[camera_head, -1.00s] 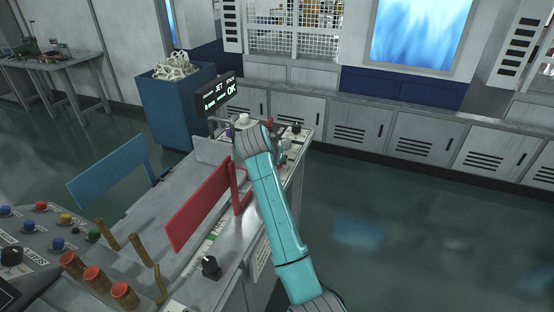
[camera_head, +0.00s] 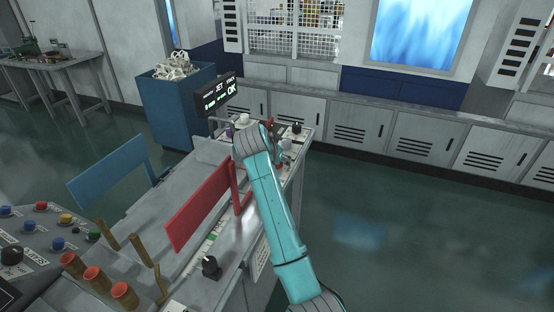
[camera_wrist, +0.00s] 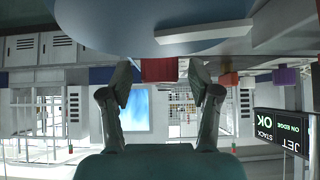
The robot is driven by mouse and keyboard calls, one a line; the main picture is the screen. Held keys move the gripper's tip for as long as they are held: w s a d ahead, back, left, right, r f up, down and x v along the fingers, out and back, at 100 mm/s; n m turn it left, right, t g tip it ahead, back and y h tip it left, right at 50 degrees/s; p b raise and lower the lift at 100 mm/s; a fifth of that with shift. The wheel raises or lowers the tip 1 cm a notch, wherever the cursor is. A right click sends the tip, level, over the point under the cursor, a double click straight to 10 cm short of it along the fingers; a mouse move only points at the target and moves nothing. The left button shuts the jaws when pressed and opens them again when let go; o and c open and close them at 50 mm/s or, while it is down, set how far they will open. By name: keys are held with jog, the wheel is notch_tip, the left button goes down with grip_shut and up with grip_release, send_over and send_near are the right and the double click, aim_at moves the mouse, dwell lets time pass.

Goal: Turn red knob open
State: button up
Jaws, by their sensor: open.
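The wrist view is upside down. A red block-like part (camera_wrist: 158,70), apparently the red knob, shows between the two fingers of my gripper (camera_wrist: 158,84). My gripper is open, with one finger to each side of the red part. I cannot tell whether the fingers touch it. In the head view my teal arm reaches to the far end of the machine, and it hides most of the gripper and the red knob there.
A black knob (camera_head: 297,129) stands at the panel's far end. A display reading "JET" and "OK" (camera_head: 217,93) is beside it; it also shows in the wrist view (camera_wrist: 282,132). A red plate (camera_head: 198,208) stands left of my arm. The floor to the right is clear.

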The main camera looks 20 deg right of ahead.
jog(key=v, duration=1.1)
jog(key=shift+s+a+r, duration=0.15)
jog(key=shift+s+r, duration=0.05)
jog(key=shift+r, duration=0.1)
jog(key=shift+f, duration=0.1)
